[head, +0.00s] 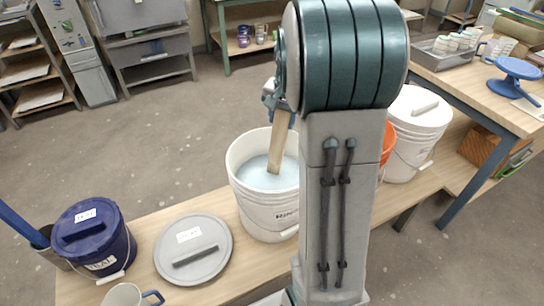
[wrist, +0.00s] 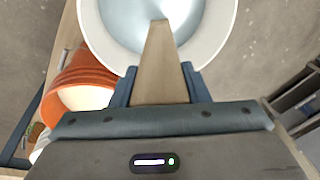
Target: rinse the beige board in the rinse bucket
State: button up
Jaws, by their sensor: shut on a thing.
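The beige board (head: 279,143) is a long narrow piece held tilted downward, its lower end inside the rinse bucket. My gripper (head: 272,100) is shut on its upper end, partly hidden behind my arm in the head view. In the wrist view the board (wrist: 160,65) stands between the two blue fingers of my gripper (wrist: 160,88) and points into the bucket (wrist: 90,32). The white rinse bucket (head: 262,213) is open and holds pale bluish water (head: 258,176). The board's lower end meets the water in the head view; how deep it reaches is unclear.
On the bench (head: 190,206), a grey lid (head: 193,262) lies left of the bucket, then a lidded dark blue bucket (head: 112,256) and a mug (head: 124,296). An orange bucket (head: 387,142) and a lidded white bucket (head: 420,112) stand right, partly behind my arm.

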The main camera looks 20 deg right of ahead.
jog(key=shift+s+a, duration=0.45)
jog(key=shift+s, duration=0.3)
jog(key=shift+s+a, duration=0.45)
jog(key=shift+s, duration=0.3)
jog(key=s+r+p, duration=0.2)
jog(key=r+p, duration=0.6)
jog(key=r, duration=0.3)
jog(key=s+r+p, duration=0.2)
jog(key=r+p, duration=0.6)
jog(key=r, duration=0.4)
jog(key=shift+s+p, duration=0.3)
jog(key=shift+p, duration=0.05)
jog(key=shift+r, duration=0.15)
notch_tip(320, 180, up, 5)
jog(key=p, duration=0.3)
jog(key=shift+p, duration=0.35)
